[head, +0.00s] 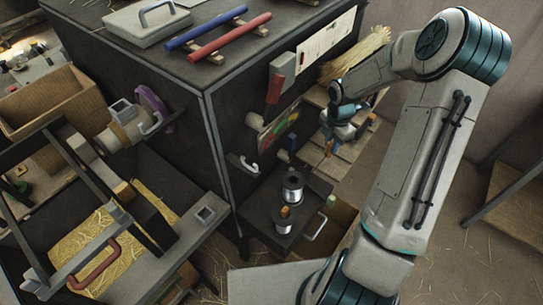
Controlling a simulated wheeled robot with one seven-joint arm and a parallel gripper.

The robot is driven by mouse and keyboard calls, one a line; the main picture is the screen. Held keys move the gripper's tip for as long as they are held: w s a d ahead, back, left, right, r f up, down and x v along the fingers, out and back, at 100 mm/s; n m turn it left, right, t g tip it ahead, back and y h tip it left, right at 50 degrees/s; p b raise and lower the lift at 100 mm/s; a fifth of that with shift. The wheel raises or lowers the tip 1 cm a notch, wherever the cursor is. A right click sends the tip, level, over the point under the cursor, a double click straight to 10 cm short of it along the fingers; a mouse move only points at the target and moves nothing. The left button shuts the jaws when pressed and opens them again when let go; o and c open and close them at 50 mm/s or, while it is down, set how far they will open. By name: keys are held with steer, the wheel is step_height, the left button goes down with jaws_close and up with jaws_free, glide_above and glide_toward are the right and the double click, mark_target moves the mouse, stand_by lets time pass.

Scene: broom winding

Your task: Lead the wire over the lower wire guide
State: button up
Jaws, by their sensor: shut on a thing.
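My gripper (330,147) hangs at the end of my arm, to the right of the dark machine cabinet, above wooden slats. It is small in the head view and partly turned away; it is shut, and the wire in it is too thin to make out. Two wire spools stand on a dark shelf at the cabinet's foot: a silver spool (292,186) and a second spool (283,222) with a copper-coloured top. A small metal fitting (243,164) sticks out of the cabinet's side, left of my gripper. I cannot tell whether it is the lower wire guide.
The dark cabinet (222,140) has a red-handled lever (274,88) on its side. A red bar (230,37) and a blue bar (206,28) lie on top. A straw bundle (355,52) is behind my gripper. A wooden pallet (350,150) lies beneath it.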

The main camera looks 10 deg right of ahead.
step_height(320, 180, up, 5)
steer(key=n+p, duration=0.1)
steer(key=n, duration=0.3)
steer(key=shift+f, duration=0.1)
steer(key=shift+a+r, duration=0.3)
steer(key=shift+r, duration=0.2)
steer(key=s+a+r+p, duration=0.3)
steer(key=a+r, duration=0.4)
steer(key=r, duration=0.2)
steer(key=s+a+r+p, duration=0.2)
steer(key=a+r+p, duration=0.1)
steer(key=a+r, duration=0.4)
steer(key=s+a+r+p, duration=0.35)
steer(key=a+r, duration=0.25)
steer(key=r, duration=0.4)
steer(key=s+a+f+b, duration=0.1)
steer(key=s+a+b, duration=0.45)
steer(key=a, duration=0.55)
step_height(320, 180, down, 22)
steer(key=b, duration=1.3)
steer(key=shift+w+d+r+b, duration=0.15)
steer(key=shift+d+r+b, duration=0.1)
steer(key=shift+b, duration=0.15)
